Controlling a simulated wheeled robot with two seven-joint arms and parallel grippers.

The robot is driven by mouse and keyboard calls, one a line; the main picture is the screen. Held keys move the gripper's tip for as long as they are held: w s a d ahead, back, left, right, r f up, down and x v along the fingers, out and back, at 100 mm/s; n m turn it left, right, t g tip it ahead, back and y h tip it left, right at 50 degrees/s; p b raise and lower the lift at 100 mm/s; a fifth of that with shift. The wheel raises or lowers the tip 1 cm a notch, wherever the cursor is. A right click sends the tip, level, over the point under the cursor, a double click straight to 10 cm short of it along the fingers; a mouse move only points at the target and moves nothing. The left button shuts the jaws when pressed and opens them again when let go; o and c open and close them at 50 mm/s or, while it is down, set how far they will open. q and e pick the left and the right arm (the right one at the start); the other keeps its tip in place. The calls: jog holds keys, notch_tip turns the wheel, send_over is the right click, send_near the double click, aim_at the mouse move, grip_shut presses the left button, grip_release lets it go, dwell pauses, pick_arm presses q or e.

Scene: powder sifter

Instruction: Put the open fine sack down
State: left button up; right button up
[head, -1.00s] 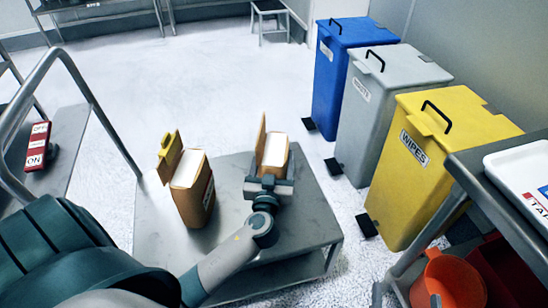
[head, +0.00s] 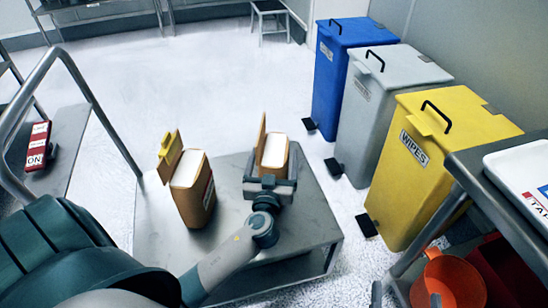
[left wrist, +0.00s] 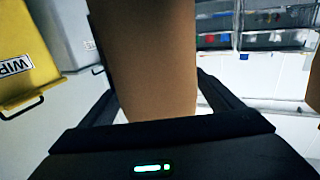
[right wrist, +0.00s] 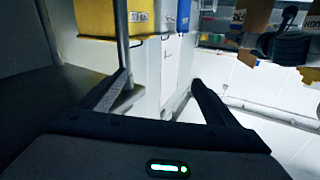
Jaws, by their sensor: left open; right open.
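An open brown sack (head: 275,151) with a pale top and a raised flap stands upright on the steel trolley (head: 305,225). My left gripper (head: 271,176) is open around its lower part, one finger on each side. In the left wrist view the brown sack (left wrist: 145,60) rises between the spread fingers; its label is hidden. A second open sack (head: 195,195), with a yellow piece on its flap, stands to the left on the same trolley. I cannot tell by label which is the fine one. My right gripper (right wrist: 160,82) is open and empty, away from the sacks.
Blue (head: 340,75), grey (head: 385,120) and yellow (head: 435,175) bins stand right of the trolley. An orange bucket (head: 448,280) and a side table with a white tray (head: 520,170) are at the right. The trolley's front right is bare.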

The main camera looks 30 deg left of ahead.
pick_arm(q)
jog(key=v, duration=0.5)
jog(key=b+v, duration=0.1)
jog(key=v, duration=0.6)
pick_arm(e)
jog(key=r+t, duration=0.1)
jog(key=r, duration=0.2)
jog(key=shift+s+a+t+y, duration=0.15)
jog(key=shift+s+t+y, duration=0.25)
pick_arm(q)
jog(key=s+d+f+m+t+h, duration=0.1)
jog(key=s+d+m+h, duration=0.15)
jog(key=d+h, duration=0.4)
jog(key=s+d+m+h, duration=0.1)
jog(key=d+m+h, duration=0.3)
jog(key=d, duration=0.5)
jog(key=s+d+r+m+t+h, duration=0.2)
jog(key=s+d+r+h, duration=0.3)
jog(key=s+d+r, duration=0.2)
jog(key=shift+s+d+r, duration=0.15)
jog(key=shift+s+r, duration=0.4)
jog(key=shift+r, duration=0.25)
